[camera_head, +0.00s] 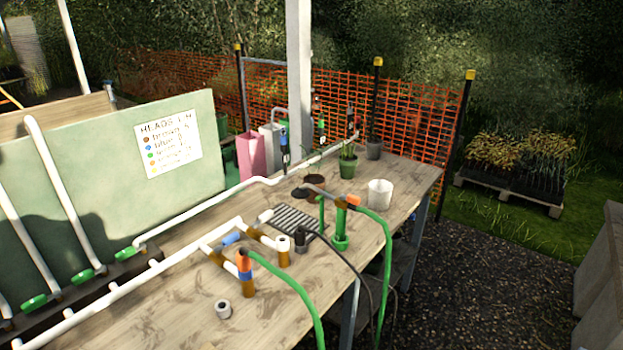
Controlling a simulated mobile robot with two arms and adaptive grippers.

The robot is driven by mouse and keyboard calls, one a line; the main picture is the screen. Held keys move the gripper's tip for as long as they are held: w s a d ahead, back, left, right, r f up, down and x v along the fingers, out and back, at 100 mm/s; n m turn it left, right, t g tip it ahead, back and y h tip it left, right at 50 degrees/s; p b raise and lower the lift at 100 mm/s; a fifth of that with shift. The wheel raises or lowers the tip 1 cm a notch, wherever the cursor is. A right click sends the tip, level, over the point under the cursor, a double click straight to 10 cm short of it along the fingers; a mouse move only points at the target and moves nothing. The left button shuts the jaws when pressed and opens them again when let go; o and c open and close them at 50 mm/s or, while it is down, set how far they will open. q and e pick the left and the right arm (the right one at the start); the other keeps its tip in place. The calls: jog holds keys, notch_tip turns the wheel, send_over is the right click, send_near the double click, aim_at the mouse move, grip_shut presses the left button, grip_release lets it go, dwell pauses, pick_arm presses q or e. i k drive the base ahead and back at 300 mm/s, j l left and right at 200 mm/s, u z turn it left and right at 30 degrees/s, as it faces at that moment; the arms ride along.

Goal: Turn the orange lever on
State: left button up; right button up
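Two small orange parts show on the pipework on the wooden bench (185,300). One orange part (353,200) sits at the top of a green upright fitting (341,228), where a green hose begins. The other orange part (243,257) sits above a blue collar (245,274) on a brown fitting, where another green hose begins. I cannot tell for sure which is the lever, or its on or off position. A blue handle-like part (232,238) lies beside the nearer pipe branch. Neither of my grippers is in view.
White pipes (160,262) run along the bench. A white pot (380,193), a green potted plant (347,164) and a dark grate (296,222) stand or lie there. A green board with a sign (168,143) stands at left. Hoses hang over the front edge; gravel lies at right.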

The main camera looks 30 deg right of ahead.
aim_at(353, 200)
jog(key=l+z, duration=0.1)
jog(key=z, duration=0.3)
jog(key=i+z, duration=0.1)
jog(key=z, duration=0.25)
jog(key=i+z, duration=0.1)
jog(key=z, duration=0.3)
jog(key=i+z, duration=0.1)
jog(key=z, duration=0.25)
jog(key=l, duration=0.1)
